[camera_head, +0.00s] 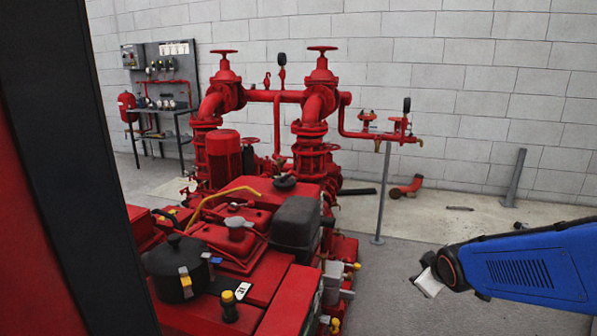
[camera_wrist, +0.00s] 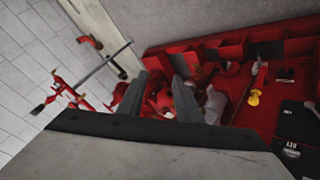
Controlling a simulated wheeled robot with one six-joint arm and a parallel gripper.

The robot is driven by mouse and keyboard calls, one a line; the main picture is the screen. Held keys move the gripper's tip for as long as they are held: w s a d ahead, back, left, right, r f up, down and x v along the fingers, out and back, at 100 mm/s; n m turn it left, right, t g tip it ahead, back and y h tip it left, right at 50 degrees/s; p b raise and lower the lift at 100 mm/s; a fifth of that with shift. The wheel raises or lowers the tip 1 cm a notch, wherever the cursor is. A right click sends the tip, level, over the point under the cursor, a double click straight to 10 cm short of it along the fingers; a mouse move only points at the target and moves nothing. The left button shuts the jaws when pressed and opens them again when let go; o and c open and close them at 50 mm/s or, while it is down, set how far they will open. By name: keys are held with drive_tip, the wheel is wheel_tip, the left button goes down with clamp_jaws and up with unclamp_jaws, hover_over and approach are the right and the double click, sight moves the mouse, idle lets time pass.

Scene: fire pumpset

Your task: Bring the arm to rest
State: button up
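My blue arm (camera_head: 525,265) reaches in from the right edge in the head view, over the grey floor and right of the red pumpset (camera_head: 290,290). A small pale part shows at its left end; I cannot tell whether it belongs to the gripper. In the wrist view my gripper (camera_wrist: 159,92) has its two dark fingers apart, with a gap between them. Nothing is seen held between them. Red pump parts show beyond the fingers, apart from them as far as I can tell.
Red valves and pipes (camera_head: 320,100) stand behind the pumpset. A thin grey post (camera_head: 382,195) supports a side pipe. A panel with gauges (camera_head: 165,75) stands at the back left. A white block wall (camera_head: 480,90) closes the back. Grey floor lies open right of the pumpset.

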drive_tip(key=s+a+r+m+g, duration=0.1)
drive_tip(key=s+m, duration=0.1)
drive_tip(key=s, duration=0.6)
drive_tip(key=s+a+r+m+g, duration=0.1)
drive_tip(key=s+r+m+g, duration=0.1)
drive_tip(key=s, duration=0.6)
drive_tip(key=s+a+r+m+g+y, duration=0.1)
drive_tip(key=s+a+m, duration=0.1)
drive_tip(key=s, duration=0.6)
drive_tip(key=shift+s+r+m, duration=0.25)
drive_tip(key=shift+s+m, duration=0.15)
drive_tip(key=shift+m, duration=0.5)
drive_tip(key=shift+a, duration=0.1)
